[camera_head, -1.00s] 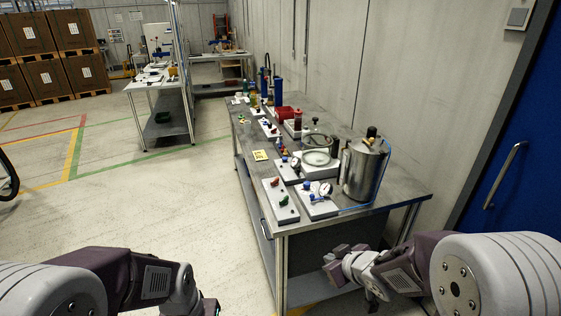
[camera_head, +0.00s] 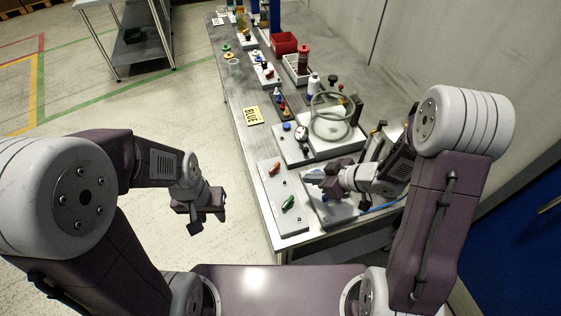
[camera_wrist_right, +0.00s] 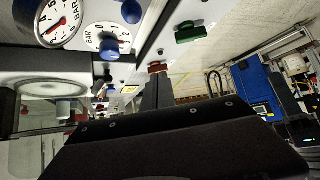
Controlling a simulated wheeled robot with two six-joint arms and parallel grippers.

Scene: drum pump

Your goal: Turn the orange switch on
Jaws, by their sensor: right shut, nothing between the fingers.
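The orange switch (camera_head: 275,168) is a small handle on a white panel (camera_head: 270,184) at the table's near left edge. A green switch (camera_head: 288,203) sits on the same panel, nearer to me. In the right wrist view the orange switch (camera_wrist_right: 157,68) shows just beyond my dark fingers, and the green switch (camera_wrist_right: 190,32) is further up. My right gripper (camera_head: 312,176) is shut and empty, over the table to the right of the orange switch and apart from it. My left gripper (camera_head: 196,217) hangs over the floor left of the table; its opening is unclear.
A gauge panel lies under my right gripper, with gauges (camera_wrist_right: 107,37) large in the wrist view.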

